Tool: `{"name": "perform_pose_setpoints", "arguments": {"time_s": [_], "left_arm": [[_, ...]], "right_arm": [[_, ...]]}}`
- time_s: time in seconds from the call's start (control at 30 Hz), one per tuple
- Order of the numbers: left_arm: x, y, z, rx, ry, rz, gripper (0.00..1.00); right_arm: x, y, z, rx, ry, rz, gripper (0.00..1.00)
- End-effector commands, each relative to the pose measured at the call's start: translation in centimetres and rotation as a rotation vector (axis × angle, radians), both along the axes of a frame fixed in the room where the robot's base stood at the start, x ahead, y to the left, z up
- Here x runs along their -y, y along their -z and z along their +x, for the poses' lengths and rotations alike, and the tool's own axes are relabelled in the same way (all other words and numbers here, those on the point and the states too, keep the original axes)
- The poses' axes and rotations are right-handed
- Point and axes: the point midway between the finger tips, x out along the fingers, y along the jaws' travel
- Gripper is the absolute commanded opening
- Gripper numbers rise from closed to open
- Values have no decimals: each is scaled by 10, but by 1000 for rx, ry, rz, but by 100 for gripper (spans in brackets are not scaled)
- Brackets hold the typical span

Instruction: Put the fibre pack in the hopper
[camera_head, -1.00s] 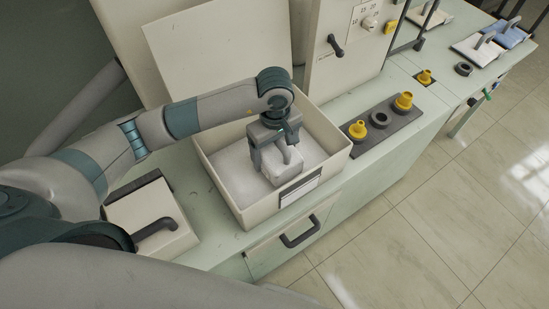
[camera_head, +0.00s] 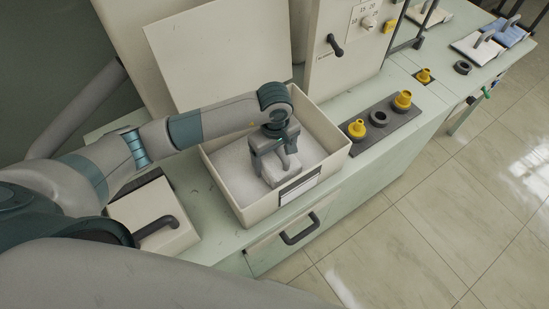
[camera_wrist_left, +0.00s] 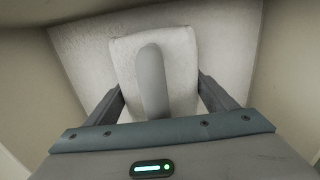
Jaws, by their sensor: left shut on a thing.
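The fibre pack (camera_head: 281,176) is a white block with a grey upright handle. It is inside the cream open-topped hopper (camera_head: 239,207), near the wall with the dark label frame. My left gripper (camera_head: 275,165) reaches down into the hopper, shut on the pack. In the left wrist view the pack (camera_wrist_left: 126,80) and its handle sit between the two fingers (camera_wrist_left: 158,100), over white loose filling. The pack appears low, at or close to the filling; whether it rests there I cannot tell. My right gripper is not in view.
A cream lid panel (camera_head: 216,48) stands behind the hopper. A cream box with a dark handle (camera_head: 156,217) is to its left. A dark strip with yellow and black fittings (camera_head: 380,127) lies right on the counter. A control cabinet (camera_head: 346,62) stands behind it.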

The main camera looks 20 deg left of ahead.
Motion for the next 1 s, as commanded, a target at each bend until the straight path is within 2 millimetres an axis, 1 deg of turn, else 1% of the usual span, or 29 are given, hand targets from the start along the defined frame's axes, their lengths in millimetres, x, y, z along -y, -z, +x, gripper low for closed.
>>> {"name": "perform_pose_setpoints", "arguments": {"time_s": [0.03, 0.07, 0.1, 0.13, 0.43, 0.6, 0.67, 0.87, 1.0], "left_arm": [[0, 2, 0, 1, 0, -1, 54], [0, 1, 0, 0, 0, 0, 85], [0, 1, 0, 0, 0, 0, 95], [0, 1, 0, 0, 0, 0, 97], [0, 0, 0, 0, 0, 0, 97], [0, -4, 0, 0, 0, 0, 97], [0, -6, 1, 3, 1, -1, 97], [0, -33, 2, 6, 2, -1, 97], [0, -58, 2, 7, 1, -1, 97]], "right_arm": [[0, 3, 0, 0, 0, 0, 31], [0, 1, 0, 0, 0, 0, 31], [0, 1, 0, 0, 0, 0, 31], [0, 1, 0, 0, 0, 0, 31], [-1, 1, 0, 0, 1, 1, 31], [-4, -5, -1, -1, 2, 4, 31], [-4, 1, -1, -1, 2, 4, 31], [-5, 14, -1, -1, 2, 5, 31], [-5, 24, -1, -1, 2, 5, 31]]}}
